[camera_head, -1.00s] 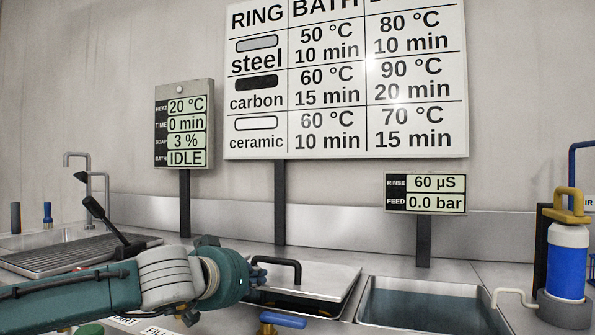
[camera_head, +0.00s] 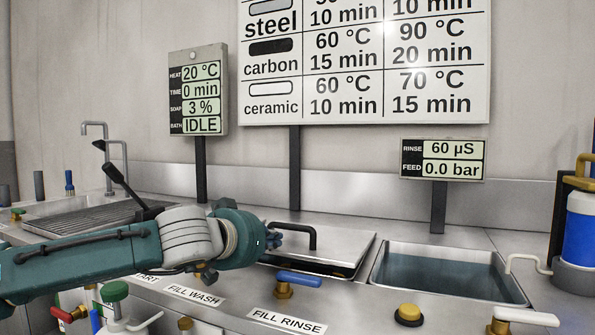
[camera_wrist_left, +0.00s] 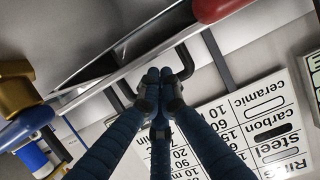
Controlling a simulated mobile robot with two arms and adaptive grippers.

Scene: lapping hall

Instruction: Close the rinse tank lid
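A flat steel lid (camera_head: 343,243) with a black bar handle (camera_head: 298,228) lies tilted over a tank left of an open, water-filled basin. A dark gap shows under its front and right edges. My left gripper (camera_head: 274,239) is at the left end of the handle. My right gripper is in neither view.
The open basin (camera_head: 432,272) is right of the lid. A blue-handled valve (camera_head: 298,279) and a yellow button (camera_head: 408,312) stand along the front. A blue bottle (camera_head: 580,235) is at the far right. A rinse display (camera_head: 443,160) stands behind.

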